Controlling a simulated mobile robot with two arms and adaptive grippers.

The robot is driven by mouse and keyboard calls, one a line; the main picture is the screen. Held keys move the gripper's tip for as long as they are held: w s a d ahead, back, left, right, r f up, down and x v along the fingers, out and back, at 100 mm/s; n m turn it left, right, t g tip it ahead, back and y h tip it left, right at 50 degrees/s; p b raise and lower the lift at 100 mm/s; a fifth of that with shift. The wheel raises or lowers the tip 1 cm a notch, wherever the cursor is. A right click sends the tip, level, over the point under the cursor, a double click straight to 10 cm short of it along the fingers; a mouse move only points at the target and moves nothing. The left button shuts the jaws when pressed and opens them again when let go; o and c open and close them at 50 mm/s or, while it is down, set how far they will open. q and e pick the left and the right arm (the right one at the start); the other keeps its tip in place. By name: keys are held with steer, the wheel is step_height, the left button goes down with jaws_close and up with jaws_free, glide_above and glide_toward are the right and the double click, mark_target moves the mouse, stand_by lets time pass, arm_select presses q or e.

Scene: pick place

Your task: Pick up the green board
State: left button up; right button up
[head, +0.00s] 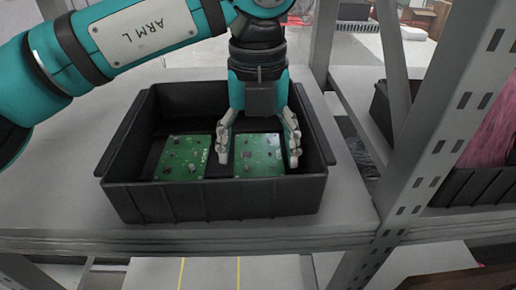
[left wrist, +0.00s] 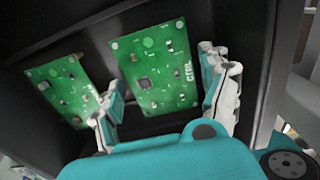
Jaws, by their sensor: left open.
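Two green boards lie in a black crate (head: 215,205) on a grey shelf. One green board (head: 183,158) is in the left half of the crate; the other green board (head: 259,155) is in the right half. My left gripper (head: 259,157) reaches down into the crate, open, with a finger on each side of the right-hand board. In the left wrist view the open left gripper (left wrist: 168,98) has this board (left wrist: 158,72) between its fingers, and the other board (left wrist: 66,88) lies to the left. I cannot tell whether the fingers touch the board. My right gripper is not in view.
A grey metal shelf post (head: 440,130) stands right of the crate. Another black crate (head: 475,188) with pink contents is beyond it. The crate walls rise close around the gripper. Bare shelf surface (head: 350,205) shows to the right of the crate.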

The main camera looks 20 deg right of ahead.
arm_select(q)
steer(key=shift+c, duration=0.3)
steer(key=c, duration=0.7)
steer(key=shift+r, duration=0.1)
